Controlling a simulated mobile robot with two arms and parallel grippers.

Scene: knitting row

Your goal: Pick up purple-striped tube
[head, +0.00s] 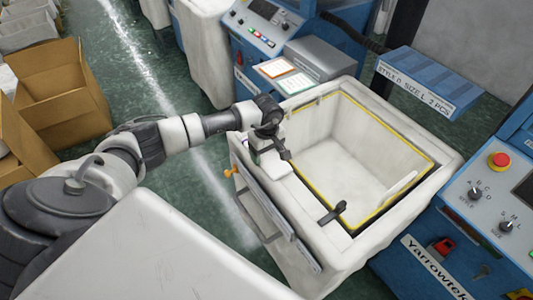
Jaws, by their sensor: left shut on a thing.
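My left gripper (270,146) is at the left rim of a pale, cloth-covered bin (440,165). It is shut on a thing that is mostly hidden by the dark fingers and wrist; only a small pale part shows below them. Inside the bin, a pale, narrow shape (401,186) lies against the right wall, with no stripes visible. My right gripper is not in view.
A dark clip (333,213) sits on the bin's near rim. Open cardboard boxes (60,95) stand at left. The green floor (150,70) between is clear.

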